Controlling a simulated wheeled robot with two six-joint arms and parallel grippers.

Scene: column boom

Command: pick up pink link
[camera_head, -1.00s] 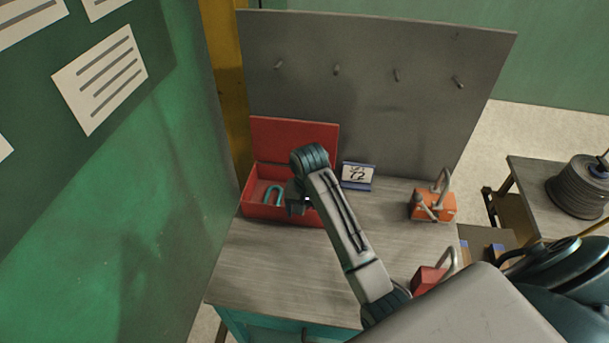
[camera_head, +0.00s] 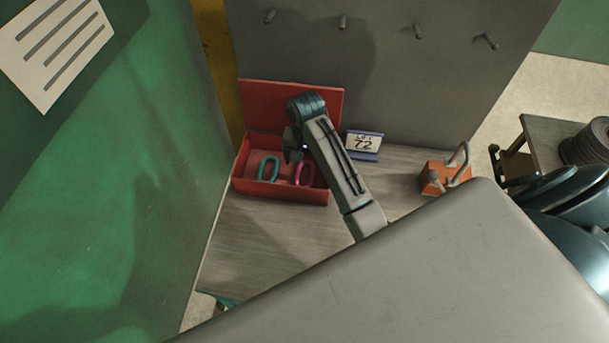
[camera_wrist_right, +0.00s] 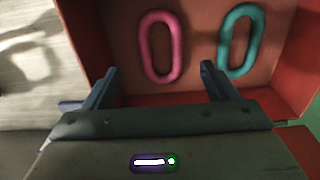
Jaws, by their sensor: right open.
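The pink link (camera_head: 304,173) is an oval ring lying in the red box (camera_head: 282,193) on the bench, just below my right gripper in the head view. In the right wrist view the pink link (camera_wrist_right: 148,50) lies flat on the box floor, ahead of the fingers and between their lines. My right gripper (camera_head: 293,155) is over the box; the wrist view shows its two fingers (camera_wrist_right: 160,82) apart with nothing between them. A teal link (camera_head: 268,168) lies in the same box beside the pink one; it also shows in the wrist view (camera_wrist_right: 237,42). My left gripper is not seen.
The box's red lid (camera_head: 265,105) stands open at the back. An orange padlock-like block (camera_head: 440,178) sits farther right. A grey pegboard (camera_head: 390,80) rises behind; a green wall (camera_head: 110,200) is close on the left.

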